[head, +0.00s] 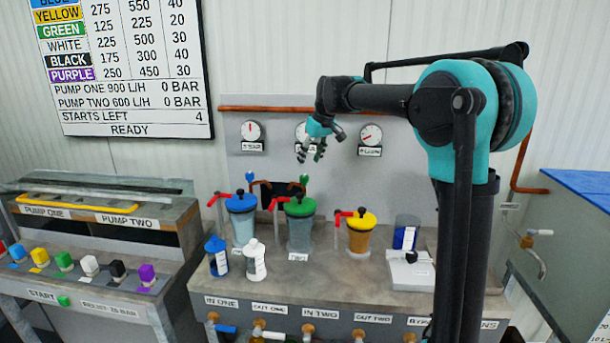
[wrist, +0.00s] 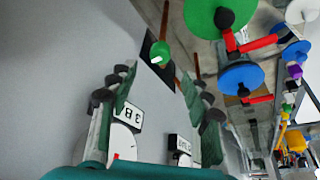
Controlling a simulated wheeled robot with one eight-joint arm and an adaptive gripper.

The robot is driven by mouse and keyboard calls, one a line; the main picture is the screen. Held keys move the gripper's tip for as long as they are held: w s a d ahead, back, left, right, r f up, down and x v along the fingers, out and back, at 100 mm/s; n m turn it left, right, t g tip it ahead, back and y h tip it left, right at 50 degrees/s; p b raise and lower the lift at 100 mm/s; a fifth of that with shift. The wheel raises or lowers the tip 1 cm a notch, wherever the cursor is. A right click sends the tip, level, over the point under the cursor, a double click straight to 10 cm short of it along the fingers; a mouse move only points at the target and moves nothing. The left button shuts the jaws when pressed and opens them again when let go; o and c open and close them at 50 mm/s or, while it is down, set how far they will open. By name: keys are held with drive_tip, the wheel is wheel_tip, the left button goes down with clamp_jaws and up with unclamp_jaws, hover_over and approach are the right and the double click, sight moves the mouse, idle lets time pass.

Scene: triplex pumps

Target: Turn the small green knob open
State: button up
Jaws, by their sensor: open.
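The small green knob (head: 304,180) sits on a copper pipe at the back panel, behind and above the green-lidded pot (head: 300,226). In the wrist view the knob (wrist: 161,52) shows as a round green disc in front of a black plate, beyond my fingertips and roughly between their lines. My gripper (head: 311,152) is above the knob in the head view, in front of the gauges, fingers pointing down. Its two fingers (wrist: 158,95) are spread apart with nothing between them. The gripper is apart from the knob.
Blue-lidded (head: 242,219) and yellow-lidded (head: 362,235) pots with red handles stand beside the green-lidded one. Gauges (head: 251,131) line the panel. A blue bottle (head: 216,255) and white bottle (head: 255,260) stand in front. A small blue knob (head: 249,177) is to the left.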

sight(304, 176)
drive_tip(key=x, duration=0.7)
drive_tip(key=shift+w+f, duration=0.1)
drive_tip(key=shift+f, duration=0.1)
clamp_jaws()
